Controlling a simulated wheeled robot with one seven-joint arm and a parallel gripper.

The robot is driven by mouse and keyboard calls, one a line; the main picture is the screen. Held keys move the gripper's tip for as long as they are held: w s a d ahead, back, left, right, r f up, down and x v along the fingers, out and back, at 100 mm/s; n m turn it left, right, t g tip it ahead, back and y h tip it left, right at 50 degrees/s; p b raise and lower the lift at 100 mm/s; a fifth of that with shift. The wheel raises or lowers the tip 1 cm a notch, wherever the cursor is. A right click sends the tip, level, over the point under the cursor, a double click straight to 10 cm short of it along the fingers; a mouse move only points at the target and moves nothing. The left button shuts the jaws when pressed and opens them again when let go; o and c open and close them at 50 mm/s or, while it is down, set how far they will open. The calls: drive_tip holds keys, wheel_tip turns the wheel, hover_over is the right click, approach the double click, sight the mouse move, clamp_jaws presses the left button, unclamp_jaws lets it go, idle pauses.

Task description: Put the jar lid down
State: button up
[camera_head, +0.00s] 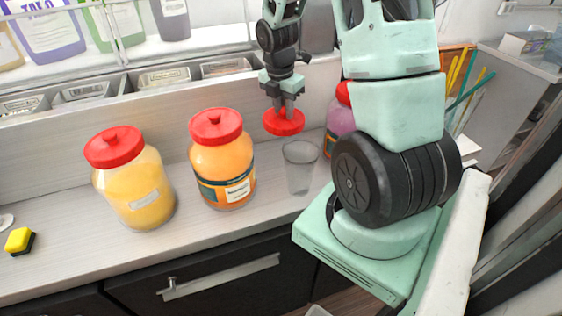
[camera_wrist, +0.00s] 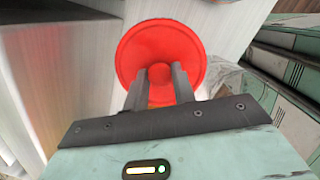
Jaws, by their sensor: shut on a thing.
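A round red jar lid (camera_head: 284,123) is held by my gripper (camera_head: 286,104), its fingers shut on the lid's knob from above. The lid hangs above the counter, behind and slightly left of a clear cup. In the wrist view the red lid (camera_wrist: 160,50) shows beyond the fingers of my gripper (camera_wrist: 160,80). A pink-red jar (camera_head: 340,119) stands behind my arm, mostly hidden; its top shows red. An orange jar (camera_head: 222,160) and a yellow jar (camera_head: 135,185) both wear red lids, to the left on the counter.
The clear cup (camera_head: 300,166) stands on the counter (camera_head: 60,225) close below the lid. A yellow sponge (camera_head: 19,241) lies at the far left. Metal bins (camera_head: 165,77) line the back ledge. Bare counter lies in front of the jars.

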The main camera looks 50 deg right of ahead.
wheel_tip(320, 180, down, 2)
drive_tip(key=shift+f+b, duration=0.25)
drive_tip(key=shift+b, duration=0.6)
drive_tip(key=shift+f+p, duration=1.15)
drive_tip(key=shift+f, duration=3.85)
drive_tip(key=shift+f, duration=0.15)
drive_tip(key=o, duration=1)
drive_tip(key=r+b, duration=0.1)
drive_tip(key=r, duration=0.3)
drive_tip(key=a+r+b, duration=0.1)
drive_tip(key=r, duration=0.3)
drive_tip(key=r+b, duration=0.1)
drive_tip(key=r, duration=0.3)
drive_tip(key=shift+a+r, duration=0.15)
drive_tip(key=shift+a, duration=0.1)
